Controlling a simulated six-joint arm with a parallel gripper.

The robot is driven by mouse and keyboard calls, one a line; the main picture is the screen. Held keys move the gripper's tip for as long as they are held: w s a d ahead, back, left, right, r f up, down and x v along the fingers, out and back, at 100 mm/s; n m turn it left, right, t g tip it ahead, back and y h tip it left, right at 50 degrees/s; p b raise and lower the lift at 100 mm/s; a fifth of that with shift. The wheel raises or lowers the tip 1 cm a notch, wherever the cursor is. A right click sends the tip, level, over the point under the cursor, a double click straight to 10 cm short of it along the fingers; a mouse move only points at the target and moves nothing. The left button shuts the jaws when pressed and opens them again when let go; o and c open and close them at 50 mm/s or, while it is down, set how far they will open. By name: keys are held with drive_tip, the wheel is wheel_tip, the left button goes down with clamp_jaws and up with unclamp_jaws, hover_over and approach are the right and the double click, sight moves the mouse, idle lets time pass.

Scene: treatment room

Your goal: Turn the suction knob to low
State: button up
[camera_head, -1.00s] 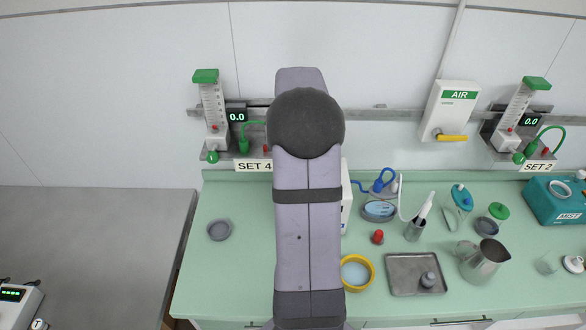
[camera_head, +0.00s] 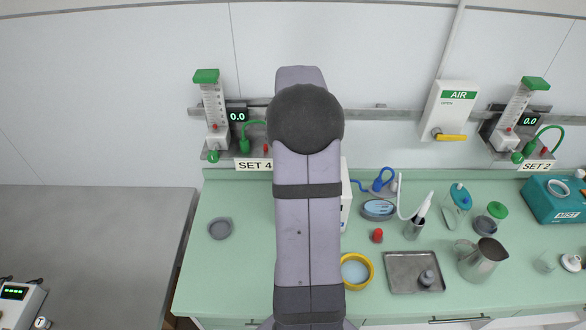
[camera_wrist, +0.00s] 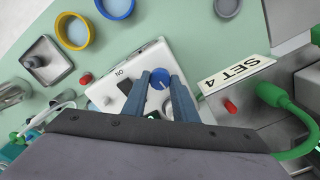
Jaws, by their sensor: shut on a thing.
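The suction knob (camera_wrist: 160,79) is a round blue knob on the top of a white unit (camera_wrist: 119,68) marked "NO" as read in the wrist view. My gripper (camera_wrist: 160,80) reaches down to the knob with its two blue fingers, one on each side, and is shut on it. A pale mark shows on the knob, but its setting cannot be read. In the head view my arm hides the gripper and the knob; only a strip of the white unit (camera_head: 346,195) shows beside the arm.
On the green counter (camera_head: 240,280), a yellow-rimmed dish (camera_head: 371,270), a red knob-like piece (camera_head: 377,236), a metal tray (camera_head: 400,284) and a jug (camera_head: 482,262) stand right of my arm. The SET 4 flowmeter (camera_head: 214,112) hangs on the wall rail behind. A grey dish (camera_head: 220,229) stands left.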

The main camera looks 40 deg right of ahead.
drive_tip(key=shift+d+m, duration=0.1)
drive_tip(key=shift+m, duration=0.5)
drive_tip(key=shift+r, duration=0.1)
drive_tip(key=o, duration=1)
drive_tip(key=shift+o, duration=0.2)
drive_tip(key=shift+r+b, duration=1.25)
drive_tip(key=shift+r, duration=2.4)
